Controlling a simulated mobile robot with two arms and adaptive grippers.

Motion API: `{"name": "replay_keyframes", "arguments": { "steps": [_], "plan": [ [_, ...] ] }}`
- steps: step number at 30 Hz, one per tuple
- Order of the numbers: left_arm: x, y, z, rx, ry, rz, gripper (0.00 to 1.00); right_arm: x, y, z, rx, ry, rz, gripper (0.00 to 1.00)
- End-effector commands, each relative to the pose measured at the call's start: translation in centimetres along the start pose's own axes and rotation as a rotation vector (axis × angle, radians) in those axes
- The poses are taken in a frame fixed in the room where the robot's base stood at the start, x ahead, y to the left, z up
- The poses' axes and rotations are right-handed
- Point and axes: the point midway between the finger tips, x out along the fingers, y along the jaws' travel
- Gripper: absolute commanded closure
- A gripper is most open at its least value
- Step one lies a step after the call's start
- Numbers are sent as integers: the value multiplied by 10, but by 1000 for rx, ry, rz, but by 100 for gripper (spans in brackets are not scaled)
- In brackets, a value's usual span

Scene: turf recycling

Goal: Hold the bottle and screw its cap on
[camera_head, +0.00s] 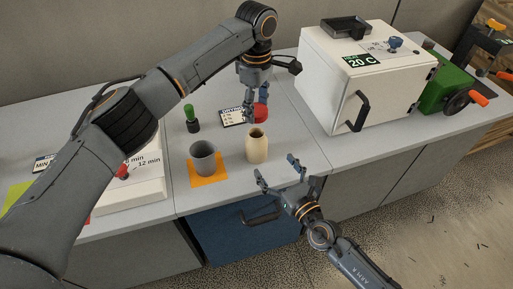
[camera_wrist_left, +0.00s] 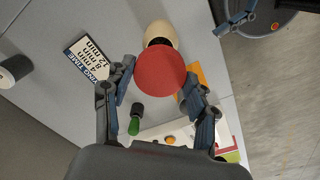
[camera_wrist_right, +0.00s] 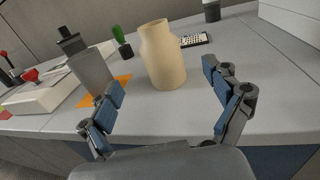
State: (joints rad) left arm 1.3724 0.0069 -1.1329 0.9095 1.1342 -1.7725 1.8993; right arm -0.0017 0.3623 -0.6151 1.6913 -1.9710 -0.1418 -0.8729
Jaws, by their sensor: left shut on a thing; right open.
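The cream, wide-necked bottle (camera_head: 257,146) stands upright and open-topped on the grey bench. It also shows in the right wrist view (camera_wrist_right: 163,58), and partly behind the cap in the left wrist view (camera_wrist_left: 160,32). My left gripper (camera_head: 256,104) is shut on the round red cap (camera_head: 262,112), behind and above the bottle in the head view. The cap's red face fills the space between the fingers in the left wrist view (camera_wrist_left: 160,72). My right gripper (camera_head: 275,168) is open and empty at the bench's front edge, its fingers spread towards the bottle but apart from it.
A grey cup (camera_head: 203,158) stands on an orange mat (camera_head: 208,180) left of the bottle. A green-handled stamp-like tool (camera_head: 191,118) and a small time sign (camera_head: 232,117) are behind. A white oven-like box (camera_head: 350,85) stands right. Bare bench lies right of the bottle.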

Motion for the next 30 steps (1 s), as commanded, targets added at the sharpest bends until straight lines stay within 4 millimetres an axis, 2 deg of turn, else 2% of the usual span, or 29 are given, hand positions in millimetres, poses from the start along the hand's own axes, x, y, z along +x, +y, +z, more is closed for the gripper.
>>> {"name": "replay_keyframes", "arguments": {
  "steps": [9, 15, 21, 29, 30],
  "plan": [
    [0, 0, 0, 0, 0, 0, 59, 62, 0, 2, 0, -2, -1, 11],
    [0, 0, 0, 0, 0, 0, 59, 89, 0, 1, 0, -2, -1, 11],
    [0, 0, 0, 0, 0, 0, 59, 100, 0, 1, 1, -1, -1, 11],
    [0, 0, 0, 0, 0, 0, 59, 100, 0, 1, 2, 0, -1, 11],
    [0, 0, 0, 0, 0, 0, 59, 100, 0, 1, 2, 0, -1, 15]
  ]
}}
